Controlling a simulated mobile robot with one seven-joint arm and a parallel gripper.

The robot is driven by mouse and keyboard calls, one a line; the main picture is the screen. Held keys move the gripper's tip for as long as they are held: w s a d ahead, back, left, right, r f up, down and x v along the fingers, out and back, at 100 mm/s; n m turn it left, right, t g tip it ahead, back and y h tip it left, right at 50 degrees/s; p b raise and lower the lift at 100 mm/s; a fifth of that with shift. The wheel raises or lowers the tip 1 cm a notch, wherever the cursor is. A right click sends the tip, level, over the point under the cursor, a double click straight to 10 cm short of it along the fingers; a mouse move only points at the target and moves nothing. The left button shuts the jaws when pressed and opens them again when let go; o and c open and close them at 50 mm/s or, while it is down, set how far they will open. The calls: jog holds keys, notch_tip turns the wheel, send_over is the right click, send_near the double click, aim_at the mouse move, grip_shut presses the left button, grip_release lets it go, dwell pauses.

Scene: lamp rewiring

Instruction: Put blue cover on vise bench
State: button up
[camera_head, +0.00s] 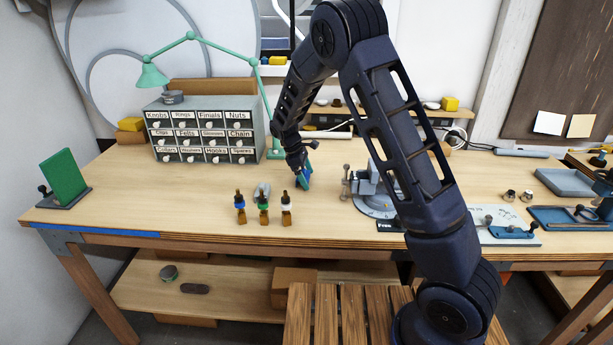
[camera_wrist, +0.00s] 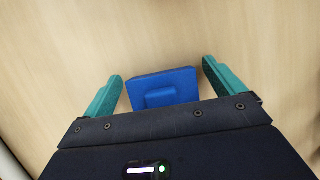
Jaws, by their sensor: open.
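The blue cover (camera_wrist: 175,84) is a flat blue block with a smaller raised block on it, seen over the bare wooden bench top in the wrist view. My gripper (camera_wrist: 162,72) is open, with one teal finger on each side of the cover and gaps between them. In the head view my gripper (camera_head: 304,178) is low over the middle of the workbench (camera_head: 150,212); the cover is hard to make out there. The grey vise (camera_head: 366,184) on its round base stands right of my gripper, partly hidden by my arm.
Several small dropper-like bottles (camera_head: 263,203) stand left of my gripper. Behind are a labelled drawer cabinet (camera_head: 205,130) and a green lamp (camera_head: 152,75). A green panel (camera_head: 63,178) stands far left. Blue trays (camera_head: 570,216) lie right. The left front bench top is clear.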

jog(key=v, duration=1.2)
jog(key=s+d+r+m+y, duration=0.2)
jog(key=s+d+r+m, duration=0.15)
jog(key=d+r, duration=0.7)
jog(key=s+d+r+m+t+y, duration=0.1)
jog(key=s+d+r+m, duration=0.25)
jog(key=s+d, duration=0.6)
jog(key=s+d+r+m+t+y, duration=0.25)
jog(key=s+d+m, duration=0.3)
jog(key=d, duration=0.65)
jog(key=s+d+f+m+t+h, duration=0.1)
jog(key=s+d+m, duration=0.3)
jog(key=s, duration=0.9)
jog(key=shift+d+f, duration=0.4)
jog(key=shift+d, duration=0.45)
